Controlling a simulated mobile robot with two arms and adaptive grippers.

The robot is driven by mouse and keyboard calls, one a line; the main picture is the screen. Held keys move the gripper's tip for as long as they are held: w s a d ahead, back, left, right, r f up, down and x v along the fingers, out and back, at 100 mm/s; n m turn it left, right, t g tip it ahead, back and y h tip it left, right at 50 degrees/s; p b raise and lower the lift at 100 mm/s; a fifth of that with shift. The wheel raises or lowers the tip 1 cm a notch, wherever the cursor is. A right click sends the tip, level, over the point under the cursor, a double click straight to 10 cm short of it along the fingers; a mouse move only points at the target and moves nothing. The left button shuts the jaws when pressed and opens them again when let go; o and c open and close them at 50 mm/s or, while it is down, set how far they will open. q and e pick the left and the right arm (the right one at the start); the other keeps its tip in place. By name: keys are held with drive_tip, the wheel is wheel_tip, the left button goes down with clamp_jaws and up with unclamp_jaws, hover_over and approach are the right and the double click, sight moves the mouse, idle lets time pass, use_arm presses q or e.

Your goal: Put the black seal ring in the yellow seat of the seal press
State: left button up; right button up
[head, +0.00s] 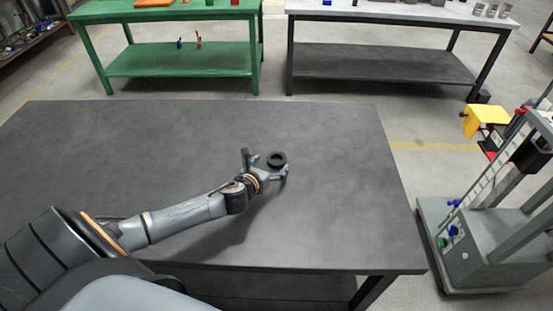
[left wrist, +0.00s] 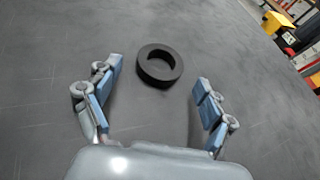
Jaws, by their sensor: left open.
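The black seal ring (head: 276,159) lies flat on the dark table. My left gripper (head: 267,165) is just before it, open, with its fingers spread on the ring's near side. In the left wrist view the ring (left wrist: 159,65) lies ahead of and between the open fingertips (left wrist: 158,78), with nothing held. The seal press (head: 490,210) stands on the floor to the right of the table, and its yellow seat (head: 485,117) is at the upper left of its frame. A yellow part also shows at the top right of the left wrist view (left wrist: 277,21). My right gripper is not in view.
The dark table (head: 90,150) is otherwise bare around the ring. A gap of floor separates its right edge from the press. A green bench (head: 180,60) and a white-topped bench (head: 400,12) stand behind, with small items on them.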

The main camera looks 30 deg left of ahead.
sight(273, 164)
use_arm(q)
drive_tip(key=shift+x, duration=1.4)
drive_tip(key=shift+r, duration=0.1)
drive_tip(key=c, duration=1.2)
drive_tip(key=shift+c, duration=0.2)
drive_tip(key=shift+r, duration=0.25)
drive_tip(key=r, duration=0.3)
drive_tip(key=shift+s+d+r, duration=0.15)
drive_tip(key=shift+s, duration=0.15)
drive_tip(key=s+d+r, duration=0.4)
drive_tip(key=s+r, duration=0.5)
drive_tip(key=s, duration=0.3)
drive_tip(key=shift+s+d, duration=0.35)
